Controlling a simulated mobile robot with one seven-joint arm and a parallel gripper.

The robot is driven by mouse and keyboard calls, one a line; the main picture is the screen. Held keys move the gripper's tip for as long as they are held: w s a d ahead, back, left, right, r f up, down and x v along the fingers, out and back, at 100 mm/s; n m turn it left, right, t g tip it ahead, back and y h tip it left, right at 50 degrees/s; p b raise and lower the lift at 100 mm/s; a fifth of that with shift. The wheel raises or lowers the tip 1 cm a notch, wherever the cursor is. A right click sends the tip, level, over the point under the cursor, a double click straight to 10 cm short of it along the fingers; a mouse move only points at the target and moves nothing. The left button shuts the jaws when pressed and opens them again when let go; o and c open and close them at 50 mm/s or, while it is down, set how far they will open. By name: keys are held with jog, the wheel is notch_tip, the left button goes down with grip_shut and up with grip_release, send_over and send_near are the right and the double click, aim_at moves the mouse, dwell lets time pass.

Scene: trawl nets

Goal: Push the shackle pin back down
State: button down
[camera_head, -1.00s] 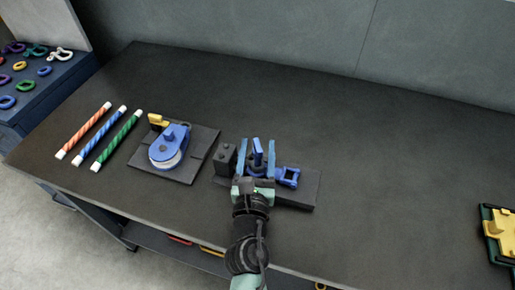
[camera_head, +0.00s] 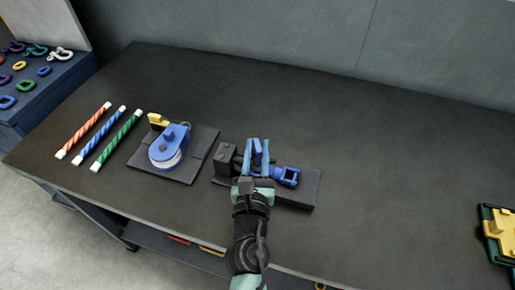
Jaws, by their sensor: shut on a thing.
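The shackle (camera_head: 287,176) is blue and sits in a dark fixture (camera_head: 304,193) near the front of the bench. A blue upright piece (camera_head: 257,159), which looks like the shackle pin's tab, stands at its left. My gripper (camera_head: 257,153) reaches over the fixture from the front. Its two light-blue fingers are close together, one on each side of this upright piece, and shut on it. The lower part of the pin and how deep it sits are hidden by the fingers.
A blue pulley block (camera_head: 168,147) with a yellow part stands on a dark plate to the left. Three striped rods (camera_head: 100,133) lie farther left. A yellow and green item (camera_head: 497,236) is at the right edge. The bench behind and right is clear.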

aim_at(257, 162)
jog(key=shift+f, duration=0.1)
dwell(0.6)
notch_tip(257, 162, down, 3)
jog(key=b, duration=0.3)
jog(key=shift+f, duration=0.1)
jog(key=c, duration=0.6)
grip_release()
jog(key=shift+s, duration=0.1)
jog(key=s, duration=0.4)
jog(key=s+b, duration=0.1)
jog(key=s, duration=0.2)
jog(key=s+a+b, duration=0.1)
jog(key=s, duration=0.3)
jog(key=shift+s, duration=0.3)
jog(key=shift+s+a+b, duration=0.1)
jog(key=shift+s+b, duration=0.25)
jog(key=shift+s, duration=0.2)
